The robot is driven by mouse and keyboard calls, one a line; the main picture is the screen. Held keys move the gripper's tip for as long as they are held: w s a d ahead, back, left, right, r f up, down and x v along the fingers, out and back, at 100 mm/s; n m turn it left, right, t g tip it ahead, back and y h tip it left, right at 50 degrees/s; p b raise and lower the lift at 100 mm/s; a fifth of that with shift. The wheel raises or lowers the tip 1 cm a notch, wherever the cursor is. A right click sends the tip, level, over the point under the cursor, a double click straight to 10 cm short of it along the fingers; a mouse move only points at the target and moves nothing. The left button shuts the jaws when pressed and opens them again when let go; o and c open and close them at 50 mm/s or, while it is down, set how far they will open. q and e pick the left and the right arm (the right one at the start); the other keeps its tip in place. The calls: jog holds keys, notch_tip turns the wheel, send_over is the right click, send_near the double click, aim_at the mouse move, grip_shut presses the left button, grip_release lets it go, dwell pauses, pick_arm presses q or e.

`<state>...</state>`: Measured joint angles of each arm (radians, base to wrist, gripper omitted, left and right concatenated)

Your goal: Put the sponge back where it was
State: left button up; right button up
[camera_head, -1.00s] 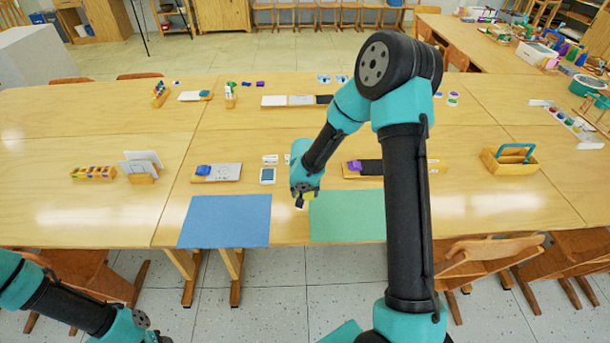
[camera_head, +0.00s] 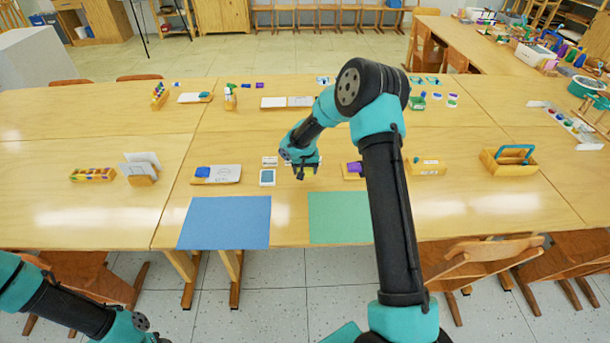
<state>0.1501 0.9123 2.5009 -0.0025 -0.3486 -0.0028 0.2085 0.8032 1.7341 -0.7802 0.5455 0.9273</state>
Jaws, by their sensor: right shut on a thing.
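My right gripper (camera_head: 302,175) is over the middle of the table, its jaws pointing down. It is shut on a small yellowish thing, which looks like the sponge (camera_head: 310,170); only a little of it shows beside the dark fingers. I cannot tell whether it touches the table.
A blue mat (camera_head: 226,222) and a green mat (camera_head: 340,217) lie along the front edge. A wooden caddy (camera_head: 510,165) and a wooden box (camera_head: 427,168) stand to the right.

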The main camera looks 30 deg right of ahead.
aim_at(305, 169)
jog(key=shift+w, duration=0.1)
jog(key=shift+w+d+f, duration=0.15)
jog(key=shift+f, duration=1.6)
jog(key=shift+f, duration=0.15)
jog(key=o, duration=1)
jog(key=shift+c, duration=0.2)
jog(key=r, duration=0.8)
jog(key=s+r, duration=0.1)
jog(key=r, duration=0.3)
jog(key=shift+s+a+r, duration=0.1)
jog(key=shift+a, duration=0.25)
